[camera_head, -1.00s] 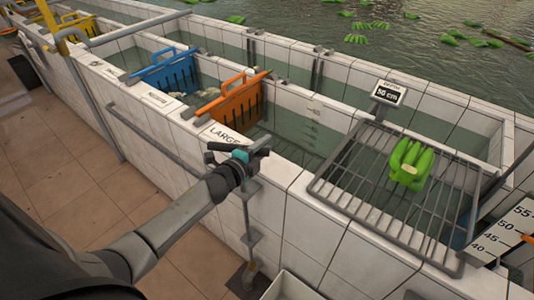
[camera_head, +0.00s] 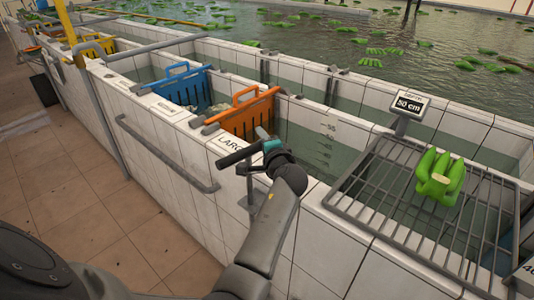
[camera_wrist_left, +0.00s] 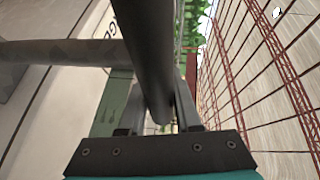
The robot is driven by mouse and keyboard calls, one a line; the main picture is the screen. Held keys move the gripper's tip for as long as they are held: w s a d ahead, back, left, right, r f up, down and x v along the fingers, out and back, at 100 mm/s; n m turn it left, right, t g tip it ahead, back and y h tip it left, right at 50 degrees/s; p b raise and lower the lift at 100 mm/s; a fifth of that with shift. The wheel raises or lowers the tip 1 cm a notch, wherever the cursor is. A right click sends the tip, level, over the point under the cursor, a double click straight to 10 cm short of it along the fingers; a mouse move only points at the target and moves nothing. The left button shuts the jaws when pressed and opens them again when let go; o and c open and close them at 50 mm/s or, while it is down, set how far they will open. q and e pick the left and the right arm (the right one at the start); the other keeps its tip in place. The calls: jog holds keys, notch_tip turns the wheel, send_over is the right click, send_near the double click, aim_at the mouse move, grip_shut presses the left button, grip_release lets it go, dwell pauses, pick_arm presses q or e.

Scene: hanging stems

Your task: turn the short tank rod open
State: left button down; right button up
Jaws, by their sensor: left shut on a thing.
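The short tank rod's dark handle (camera_head: 236,156) sticks out to the left of my left gripper (camera_head: 260,146), beside the tank wall below the LARGE label. The rod's thin upright shaft (camera_head: 249,185) runs down the outer wall and is partly hidden by my arm. In the left wrist view the dark bar of the handle (camera_wrist_left: 148,50) passes between the fingers of my left gripper (camera_wrist_left: 160,115), which is shut on it. My right gripper is not in view.
An orange gate (camera_head: 250,112) and a blue gate (camera_head: 185,88) stand in the tank. A grey rail (camera_head: 165,158) runs along the outer wall. The tiled floor (camera_head: 90,225) at left is clear.

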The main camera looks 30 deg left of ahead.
pick_arm(q)
jog(key=shift+s+a+f+n+g+y+b, duration=0.1)
jog(key=shift+a+n+g+y+b, duration=0.3)
jog(key=shift+n+g+b, duration=0.15)
jog(key=shift+s+a+n+g+y+b, duration=0.1)
jog(key=shift+a+n+g+y+b, duration=0.2)
jog(key=shift+n+g+y+b, duration=0.25)
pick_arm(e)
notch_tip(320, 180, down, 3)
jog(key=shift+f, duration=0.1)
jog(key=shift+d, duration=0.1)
pick_arm(q)
jog(key=c, duration=0.6)
grip_release()
jog(key=shift+w, duration=0.1)
